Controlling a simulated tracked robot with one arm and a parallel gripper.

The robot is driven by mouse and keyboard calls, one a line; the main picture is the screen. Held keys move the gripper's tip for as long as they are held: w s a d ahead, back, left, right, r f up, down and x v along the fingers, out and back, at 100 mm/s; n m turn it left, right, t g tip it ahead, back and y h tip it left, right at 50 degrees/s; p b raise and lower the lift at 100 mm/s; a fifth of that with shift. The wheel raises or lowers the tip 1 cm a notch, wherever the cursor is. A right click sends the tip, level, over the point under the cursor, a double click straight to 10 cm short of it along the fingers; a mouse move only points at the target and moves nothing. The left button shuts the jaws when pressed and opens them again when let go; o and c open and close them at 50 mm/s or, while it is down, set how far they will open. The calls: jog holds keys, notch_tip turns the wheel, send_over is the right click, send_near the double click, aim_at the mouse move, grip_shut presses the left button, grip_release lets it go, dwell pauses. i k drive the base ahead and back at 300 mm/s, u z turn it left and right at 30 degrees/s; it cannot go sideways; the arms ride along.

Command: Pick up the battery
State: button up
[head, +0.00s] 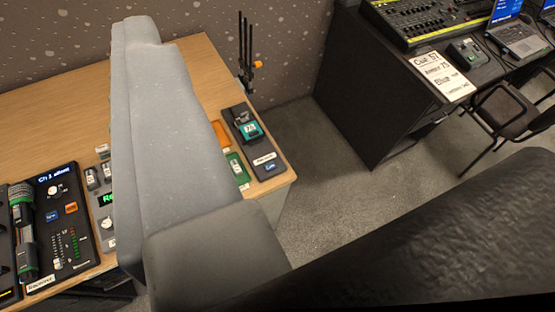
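I cannot pick out the battery with certainty. Small grey and white blocks (91,178) stand on the wooden table, just left of the large grey part that crosses the view. A green item with a white label (238,168) and an orange item (222,134) lie to the right of that part. A black device with a teal unit (250,130) lies beside them near the table's right edge. The grey part (165,130) seems to be my arm or gripper and hides the middle of the table. No fingertips can be told apart, nor anything held.
A wooden table (60,112) stands against the wall, with audio receivers (62,215) at left and upright black antennas (245,55) at its back right. A black desk (365,90) with a mixer, laptop and chair is at right. Carpet (330,190) lies open between. A large dark shape covers the lower right.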

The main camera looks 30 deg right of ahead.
aim_at(236, 168)
jog(key=z, duration=0.3)
jog(key=k, duration=1.3)
jog(key=u, duration=0.15)
jog(key=i, duration=1.95)
jog(key=z, duration=0.8)
